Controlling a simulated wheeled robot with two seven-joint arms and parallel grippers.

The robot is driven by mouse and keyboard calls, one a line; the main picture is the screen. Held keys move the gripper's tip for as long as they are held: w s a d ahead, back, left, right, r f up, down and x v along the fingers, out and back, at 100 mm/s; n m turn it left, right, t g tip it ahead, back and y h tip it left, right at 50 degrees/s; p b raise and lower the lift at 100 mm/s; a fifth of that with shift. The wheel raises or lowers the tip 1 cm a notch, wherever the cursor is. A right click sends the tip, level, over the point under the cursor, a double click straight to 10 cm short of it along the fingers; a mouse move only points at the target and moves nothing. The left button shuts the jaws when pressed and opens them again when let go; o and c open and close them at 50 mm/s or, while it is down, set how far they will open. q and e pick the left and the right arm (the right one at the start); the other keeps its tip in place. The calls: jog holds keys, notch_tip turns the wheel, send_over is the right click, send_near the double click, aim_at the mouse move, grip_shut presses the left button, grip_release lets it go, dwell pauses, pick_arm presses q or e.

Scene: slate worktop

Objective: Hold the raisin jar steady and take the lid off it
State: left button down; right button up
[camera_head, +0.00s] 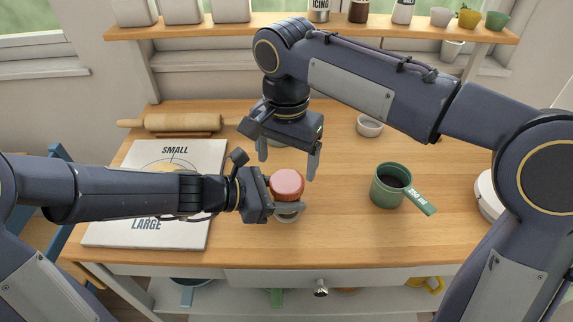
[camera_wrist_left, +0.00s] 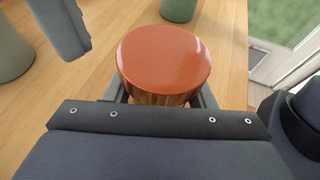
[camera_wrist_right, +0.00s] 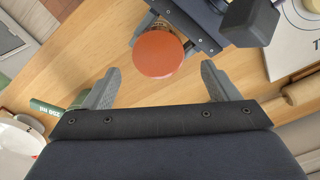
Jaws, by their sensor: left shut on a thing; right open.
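The raisin jar (camera_wrist_left: 160,98) stands upright on the wooden worktop, its body mostly hidden under its lid and between fingers. The orange-red lid (camera_head: 287,182) sits on top of it; it also shows in the left wrist view (camera_wrist_left: 164,56) and the right wrist view (camera_wrist_right: 158,54). My left gripper (camera_head: 287,207) is shut around the jar's body from the left, below the lid. My right gripper (camera_head: 287,165) is open and empty, pointing down, above and behind the jar. In the right wrist view the lid lies beyond its spread fingertips (camera_wrist_right: 160,80), apart from them.
A green measuring cup (camera_head: 391,187) with a "250 ml" handle stands to the right. A board marked SMALL and LARGE (camera_head: 200,235) lies at left under my left arm. A rolling pin (camera_head: 180,122) and a small bowl (camera_head: 369,126) are at the back. The front right worktop is clear.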

aim_at(287, 181)
notch_tip(287, 181, up, 3)
jog(key=m, duration=0.3)
jog(key=shift+s+d, duration=0.1)
jog(key=shift+f, duration=3.8)
jog(key=c, duration=1)
jog(key=n, duration=0.3)
jog(key=o, duration=1.1)
jog(key=shift+c, duration=0.2)
